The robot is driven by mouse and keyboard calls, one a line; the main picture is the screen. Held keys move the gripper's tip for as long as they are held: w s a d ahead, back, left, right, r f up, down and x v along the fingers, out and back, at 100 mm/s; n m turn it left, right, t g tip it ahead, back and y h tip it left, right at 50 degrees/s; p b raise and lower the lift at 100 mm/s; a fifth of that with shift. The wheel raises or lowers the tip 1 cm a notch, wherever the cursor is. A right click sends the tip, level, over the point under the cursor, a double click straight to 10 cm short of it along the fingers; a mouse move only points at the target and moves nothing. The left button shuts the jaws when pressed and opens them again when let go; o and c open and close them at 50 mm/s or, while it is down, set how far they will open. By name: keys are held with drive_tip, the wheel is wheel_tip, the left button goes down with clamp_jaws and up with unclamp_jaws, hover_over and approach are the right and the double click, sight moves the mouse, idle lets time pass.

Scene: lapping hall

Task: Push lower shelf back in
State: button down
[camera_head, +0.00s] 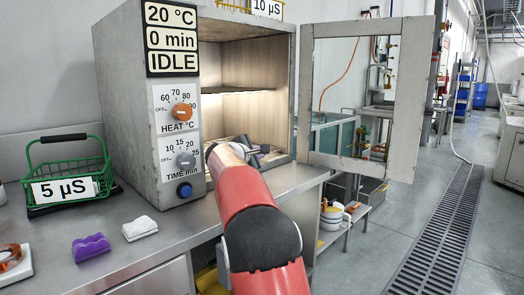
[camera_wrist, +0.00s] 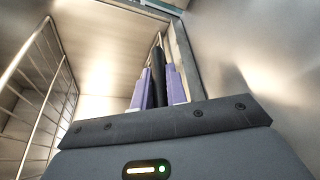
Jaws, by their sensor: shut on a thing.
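The grey oven (camera_head: 125,95) stands on the bench with its door (camera_head: 410,100) swung open to the right. A dark upper shelf (camera_head: 235,88) crosses the lit chamber at mid height. My gripper (camera_head: 262,150) is at the low front of the chamber, and my red arm hides part of the opening. In the wrist view its purple fingers (camera_wrist: 158,88) are shut on a dark bar (camera_wrist: 158,72), which looks like the front of the lower shelf. The rest of the lower shelf is hard to make out. A wire rack (camera_wrist: 38,90) stands at the left in that view.
The open door hangs beside my arm on the right. On the bench at left are a green basket (camera_head: 65,180), a purple block (camera_head: 91,247) and a white block (camera_head: 140,228). A floor grate (camera_head: 435,240) runs along the open floor at right.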

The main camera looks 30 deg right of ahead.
drive_tip(key=shift+w+a, duration=0.25)
drive_tip(key=shift+w, duration=0.6)
drive_tip(key=c, duration=1.4)
unclamp_jaws()
